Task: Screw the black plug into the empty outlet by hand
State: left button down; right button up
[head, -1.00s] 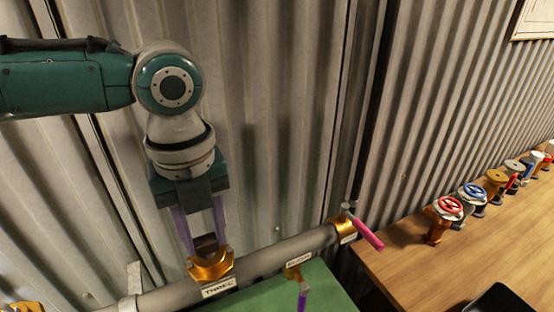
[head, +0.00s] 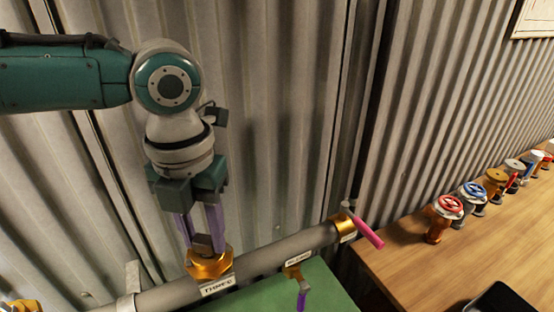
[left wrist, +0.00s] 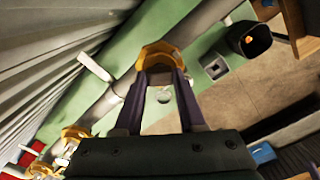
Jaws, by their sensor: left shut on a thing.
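The black plug (head: 203,243) is a small dark piece at the mouth of a brass outlet (head: 209,263) on the grey pipe. The outlet sits above a label that reads THREE. My left gripper (head: 205,238), with purple fingers, points down and is shut on the plug right over the outlet. The fingers hide part of the plug, and I cannot tell how deep it sits. In the left wrist view the two fingers reach to the brass outlet (left wrist: 158,52). My right gripper is in neither view.
The grey pipe (head: 275,257) runs along a corrugated metal wall. A pink lever (head: 367,234) sticks out at its right end, and a purple lever (head: 301,299) hangs in front. A wooden bench (head: 450,260) at right holds several valves (head: 447,207).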

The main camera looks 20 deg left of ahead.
pick_arm(q)
jog(key=m, duration=0.4)
jog(key=shift+r, duration=0.1)
jog(key=m+b, duration=0.1)
jog(key=m, duration=0.4)
jog(key=shift+w+f+b, duration=0.1)
jog(key=shift+f+b, duration=0.2)
jog(key=shift+b, duration=0.5)
jog(key=shift+r+m+b, duration=0.2)
jog(key=shift+m+b, duration=0.2)
